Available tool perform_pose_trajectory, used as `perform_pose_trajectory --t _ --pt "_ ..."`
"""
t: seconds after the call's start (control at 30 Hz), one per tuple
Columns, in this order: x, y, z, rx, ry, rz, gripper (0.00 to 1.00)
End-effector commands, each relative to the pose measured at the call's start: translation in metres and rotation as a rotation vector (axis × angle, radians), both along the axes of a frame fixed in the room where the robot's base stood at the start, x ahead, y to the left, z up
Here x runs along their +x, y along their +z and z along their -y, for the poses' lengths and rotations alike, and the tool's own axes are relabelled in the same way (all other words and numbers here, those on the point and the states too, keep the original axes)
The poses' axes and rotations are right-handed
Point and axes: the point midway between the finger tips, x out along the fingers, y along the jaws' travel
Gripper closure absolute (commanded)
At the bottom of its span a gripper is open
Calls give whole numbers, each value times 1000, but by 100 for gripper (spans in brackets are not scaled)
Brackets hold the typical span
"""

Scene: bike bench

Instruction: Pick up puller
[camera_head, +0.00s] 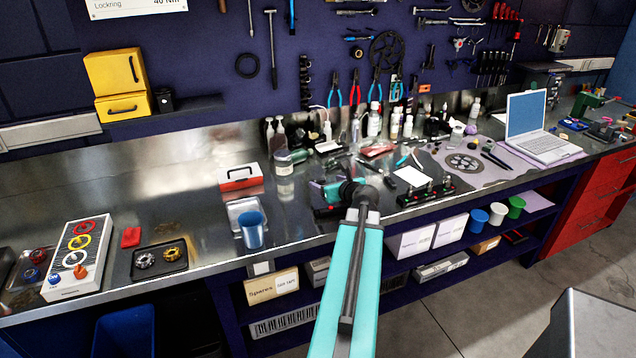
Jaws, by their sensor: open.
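My arm reaches from the bottom middle over the front of the metal bench (205,220). Its end with my gripper (322,190) is above the bench just left of the arm, small and dark against the clutter. The jaws are open, and nothing is visibly held. I cannot make out a puller for certain. Small dark tools lie around and behind the wrist, too small to tell apart, and part of the bench there is hidden by the arm.
A blue cup (252,230) and a red-and-white box (240,178) stand left of my gripper. A black holder (428,192) is on its right. Bottles (374,122) stand behind. A black tray with cogs (158,258) lies farther left. A laptop (535,135) is at right.

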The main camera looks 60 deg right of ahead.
Motion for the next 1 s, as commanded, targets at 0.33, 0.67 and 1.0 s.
perform_pose_trajectory --t 0.33,0.67,1.0 --pt "12 -6 8 -1 -1 1 30" --pt "13 -7 9 0 -1 0 30" --pt "35 -16 23 1 0 -1 30"
